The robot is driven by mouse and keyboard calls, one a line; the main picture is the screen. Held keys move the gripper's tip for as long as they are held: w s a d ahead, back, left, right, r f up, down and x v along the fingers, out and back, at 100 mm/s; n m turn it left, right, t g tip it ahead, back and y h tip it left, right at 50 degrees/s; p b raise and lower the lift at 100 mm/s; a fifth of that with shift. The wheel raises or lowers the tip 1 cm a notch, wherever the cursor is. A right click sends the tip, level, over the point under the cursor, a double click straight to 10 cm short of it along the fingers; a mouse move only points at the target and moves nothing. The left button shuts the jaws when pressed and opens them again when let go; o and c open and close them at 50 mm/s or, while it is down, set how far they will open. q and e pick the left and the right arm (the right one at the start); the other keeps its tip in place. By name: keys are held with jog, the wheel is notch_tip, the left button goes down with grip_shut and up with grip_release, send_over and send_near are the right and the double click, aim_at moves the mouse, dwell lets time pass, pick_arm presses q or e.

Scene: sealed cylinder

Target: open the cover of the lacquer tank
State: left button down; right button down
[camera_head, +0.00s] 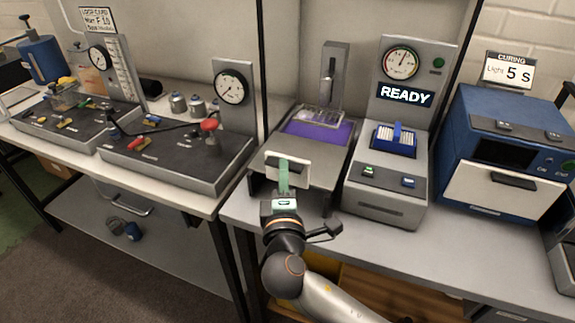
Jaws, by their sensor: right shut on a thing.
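The lacquer tank (322,190) is the grey box at the front middle of the bench. Its flat grey cover (318,165) lies over the front part and has a pale handle (302,170) at its front left. Behind the cover a strip of purple lacquer (318,131) shows open. My right gripper (284,172) comes from below and is shut on the handle. Its green fingers hide part of the handle, so the exact contact is hard to see. My left gripper is not in view.
A clear rack (321,115) hangs on a grey post (333,75) behind the purple strip. A grey machine reading READY (399,70) stands close on the right, then a blue curing oven (515,110). A dark console (175,160) with a red knob (209,125) is on the left.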

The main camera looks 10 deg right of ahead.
jog(key=shift+s+a, duration=0.15)
jog(key=c, duration=0.9)
grip_release()
